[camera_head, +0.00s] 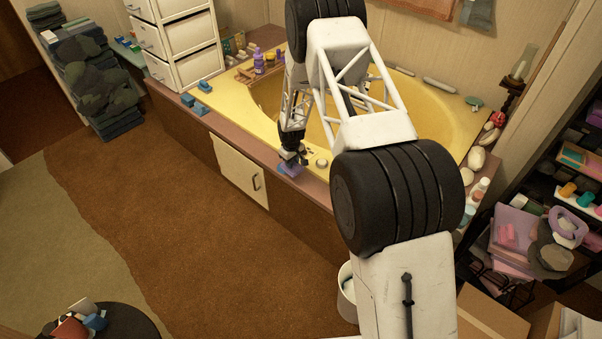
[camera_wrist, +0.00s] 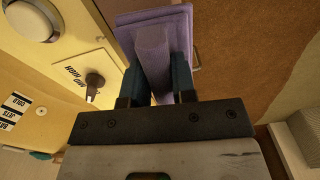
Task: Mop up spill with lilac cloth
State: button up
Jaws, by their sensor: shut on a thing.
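My gripper (camera_head: 291,157) is at the front ledge of the yellow corner tub (camera_head: 235,113), pointing down. I can make out no spill in either view; the arm and cloth hide part of the ledge.
A round knob (camera_head: 322,163) is just right of the cloth; the wrist view shows a labelled switch (camera_wrist: 94,82) close by. Blue blocks (camera_head: 204,87) and white drawers (camera_head: 180,40) are at left. Bottles (camera_head: 480,188) line the right ledge. The brown carpet (camera_head: 170,200) is clear.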

jog(key=w+a, duration=0.1)
jog(key=w, duration=0.1)
jog(key=w+a, duration=0.3)
jog(key=w, duration=0.2)
jog(key=shift+a+r, duration=0.1)
jog(key=shift+a, duration=0.15)
jog(key=shift+f, duration=0.25)
jog(key=shift+s+f, duration=0.1)
jog(key=shift+f, duration=2)
jog(key=shift+s+d, duration=1.55)
jog(key=shift+s, duration=0.25)
jog(key=shift+w+a, duration=1.6)
jog(key=shift+w, duration=0.3)
jog(key=shift+s+d, duration=1.6)
jog(key=shift+s, duration=0.3)
jog(key=shift+w+a+r, duration=0.15)
jog(key=shift+w+a, duration=0.7)
jog(key=shift+w, duration=0.15)
notch_tip(320, 180, up, 6)
jog(key=shift+r, duration=0.2)
